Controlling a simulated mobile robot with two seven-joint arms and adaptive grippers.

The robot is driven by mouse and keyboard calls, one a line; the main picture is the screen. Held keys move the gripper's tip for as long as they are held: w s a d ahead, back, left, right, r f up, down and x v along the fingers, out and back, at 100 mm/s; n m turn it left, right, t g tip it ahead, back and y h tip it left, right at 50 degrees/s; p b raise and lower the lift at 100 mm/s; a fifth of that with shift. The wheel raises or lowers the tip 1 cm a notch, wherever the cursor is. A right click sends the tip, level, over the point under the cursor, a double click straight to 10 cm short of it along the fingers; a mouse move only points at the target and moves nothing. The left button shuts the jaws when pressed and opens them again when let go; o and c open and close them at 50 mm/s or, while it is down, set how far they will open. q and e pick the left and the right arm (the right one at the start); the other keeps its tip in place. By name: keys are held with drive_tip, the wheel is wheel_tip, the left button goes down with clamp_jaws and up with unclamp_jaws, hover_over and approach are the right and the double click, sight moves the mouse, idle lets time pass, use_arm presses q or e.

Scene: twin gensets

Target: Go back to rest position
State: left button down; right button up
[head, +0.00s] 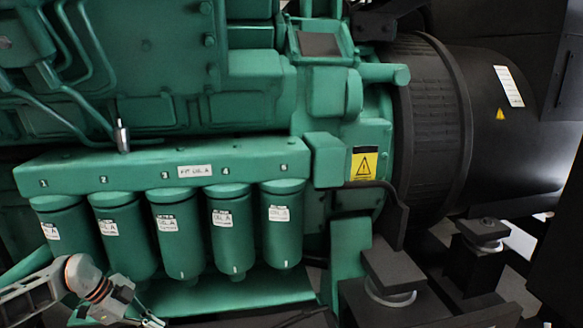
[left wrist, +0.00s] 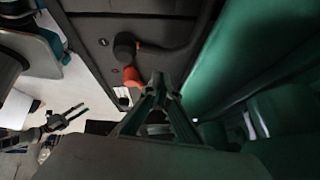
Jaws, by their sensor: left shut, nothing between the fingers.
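My left arm enters the head view at the lower left, below the green filters. Its gripper (head: 130,315) is partly cut off by the bottom edge. In the left wrist view my left gripper (left wrist: 158,85) is shut and empty, with its fingertips together. A small gripper at the left of that view, which looks like my right gripper (left wrist: 78,112), has its two fingers apart. It is away from the engine, over a pale floor. The right gripper does not show in the head view.
A green engine (head: 230,100) fills the head view, with a row of several filters (head: 178,240) close to my left arm. A black generator (head: 500,130) stands at the right. In the left wrist view a dark panel (left wrist: 90,35) with a red-orange part (left wrist: 132,77) lies beyond the fingertips.

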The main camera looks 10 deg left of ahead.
use_arm(q)
drive_tip(key=w+d+r+m+t+h, duration=0.1)
drive_tip(key=d+r+m+t+h, duration=0.15)
drive_tip(key=d, duration=0.85)
drive_tip(key=w+d+r+m+t+h, duration=0.1)
drive_tip(key=d+r+t+h, duration=0.15)
drive_tip(key=d, duration=0.75)
drive_tip(key=d+r+n+t, duration=0.4)
drive_tip(key=r+t, duration=0.4)
drive_tip(key=s+a+f+n+y, duration=0.4)
drive_tip(key=s+a+n+y, duration=0.45)
drive_tip(key=a+y, duration=0.4)
drive_tip(key=s+a+f+g+y, duration=0.1)
drive_tip(key=s+a+f+g, duration=0.25)
drive_tip(key=s, duration=0.45)
drive_tip(key=s+a+f+g+y, duration=0.2)
drive_tip(key=s+f+g, duration=0.3)
drive_tip(key=s, duration=0.4)
drive_tip(key=d+f+n+t+h, duration=0.3)
drive_tip(key=d+f+h, duration=0.4)
drive_tip(key=d+f, duration=0.7)
wheel_tip(320, 180, down, 3)
drive_tip(key=shift+r, duration=0.2)
